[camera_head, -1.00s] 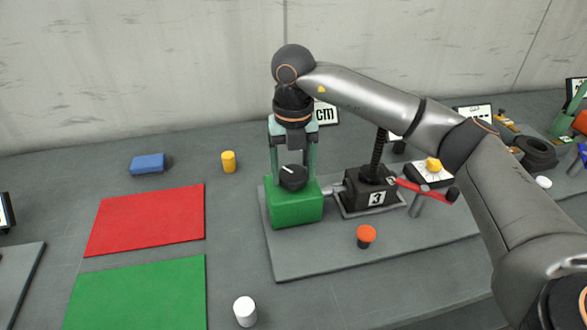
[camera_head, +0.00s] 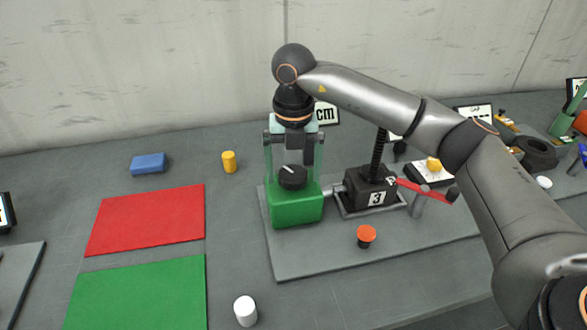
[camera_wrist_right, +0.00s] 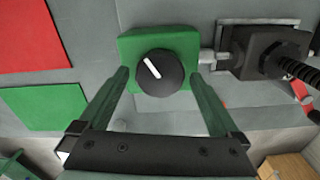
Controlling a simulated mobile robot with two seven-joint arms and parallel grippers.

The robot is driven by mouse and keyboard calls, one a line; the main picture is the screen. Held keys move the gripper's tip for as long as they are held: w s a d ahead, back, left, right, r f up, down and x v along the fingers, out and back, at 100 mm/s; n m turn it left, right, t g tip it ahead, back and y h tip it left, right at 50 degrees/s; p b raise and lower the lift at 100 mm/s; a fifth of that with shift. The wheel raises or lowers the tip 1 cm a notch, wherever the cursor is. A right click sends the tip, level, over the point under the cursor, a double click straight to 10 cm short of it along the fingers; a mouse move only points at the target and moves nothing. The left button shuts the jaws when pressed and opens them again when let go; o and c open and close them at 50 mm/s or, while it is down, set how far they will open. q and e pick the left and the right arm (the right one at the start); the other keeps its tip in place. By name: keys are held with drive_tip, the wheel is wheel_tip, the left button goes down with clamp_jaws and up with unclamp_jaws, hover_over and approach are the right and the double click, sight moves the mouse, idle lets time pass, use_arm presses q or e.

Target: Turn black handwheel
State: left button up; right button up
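The black handwheel (camera_head: 293,178) is a round knob with a white mark, on top of a green box (camera_head: 297,210). In the right wrist view the handwheel (camera_wrist_right: 160,73) shows whole, its white mark pointing to the upper left. My right gripper (camera_head: 293,183) points down over the box. Its two green fingers stand wide apart, one on each side of the handwheel, with a clear gap to it in the right wrist view (camera_wrist_right: 161,71). It holds nothing. My left gripper is not in view.
A shaft joins the green box to a black screw jack (camera_head: 371,188) marked 3, with a red crank (camera_head: 427,190) at its right. An orange-topped knob (camera_head: 366,236) stands in front on the grey plate (camera_head: 320,257). Red (camera_head: 150,220) and green (camera_head: 140,295) mats lie left.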

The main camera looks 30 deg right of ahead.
sight(293, 174)
wheel_tip(293, 174, up, 12)
drive_tip(key=shift+r+p, duration=0.25)
drive_tip(key=shift+p, duration=0.1)
idle(0.4)
idle(0.4)
